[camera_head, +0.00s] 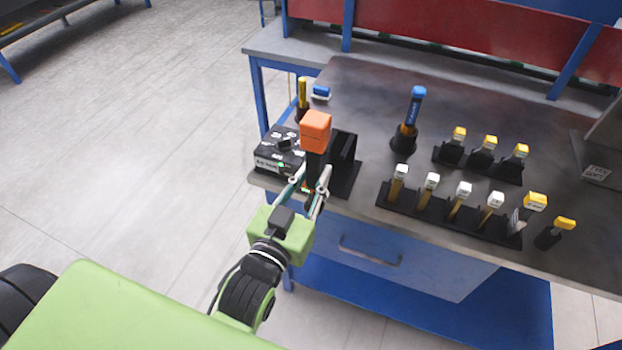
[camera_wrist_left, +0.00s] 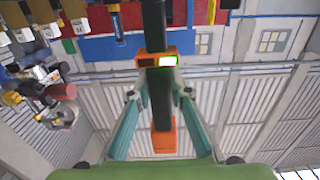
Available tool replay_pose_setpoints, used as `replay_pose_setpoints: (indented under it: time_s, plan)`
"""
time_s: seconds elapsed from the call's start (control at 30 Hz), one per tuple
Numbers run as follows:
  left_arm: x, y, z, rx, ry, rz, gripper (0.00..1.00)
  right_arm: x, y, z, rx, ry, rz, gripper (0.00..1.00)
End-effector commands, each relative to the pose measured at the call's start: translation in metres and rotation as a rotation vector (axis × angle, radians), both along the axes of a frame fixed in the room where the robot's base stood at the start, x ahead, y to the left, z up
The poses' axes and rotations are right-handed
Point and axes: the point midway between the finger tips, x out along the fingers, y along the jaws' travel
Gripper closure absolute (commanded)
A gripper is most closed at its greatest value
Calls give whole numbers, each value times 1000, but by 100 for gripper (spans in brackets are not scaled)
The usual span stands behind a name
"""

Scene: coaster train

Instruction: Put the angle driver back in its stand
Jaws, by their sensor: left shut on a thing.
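The angle driver (camera_head: 315,132) is a dark tool with an orange block at its top. My left gripper (camera_head: 313,181) is shut on its dark body and holds it roughly upright at the table's left front corner. In the left wrist view, the driver (camera_wrist_left: 162,106) runs between the fingers of the left gripper (camera_wrist_left: 159,96), with a lit orange band and an orange end block. A black stand (camera_head: 345,155) is just to the right of and behind the driver, which partly covers it. I cannot tell whether they touch. My right gripper is not in view.
A black box (camera_head: 278,150) stands left of the driver. A blue-topped tool (camera_head: 412,110) stands upright in a black holder to the right. Black racks (camera_head: 440,215) with white- and yellow-topped tools fill the table's right part. Bare tabletop (camera_head: 365,115) lies behind the stand.

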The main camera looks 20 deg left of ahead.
Motion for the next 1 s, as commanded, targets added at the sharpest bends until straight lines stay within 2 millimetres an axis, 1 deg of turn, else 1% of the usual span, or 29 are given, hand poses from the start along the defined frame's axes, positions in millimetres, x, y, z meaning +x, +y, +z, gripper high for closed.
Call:
replay_pose_setpoints:
  time_s: [0.03,0.1,0.33,0.53,0.8,1.0]
  plan:
    - [6,0,7,-1,-18,0,100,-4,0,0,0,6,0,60]
    - [14,0,8,-1,-18,0,100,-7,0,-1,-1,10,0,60]
    - [37,-1,7,-1,-17,-1,100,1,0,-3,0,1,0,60]
    - [36,-1,7,-1,-14,0,100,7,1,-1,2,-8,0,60]
    - [37,-2,9,-2,-14,0,100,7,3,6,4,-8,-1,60]
    - [37,-2,9,-1,-15,0,100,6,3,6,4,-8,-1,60]
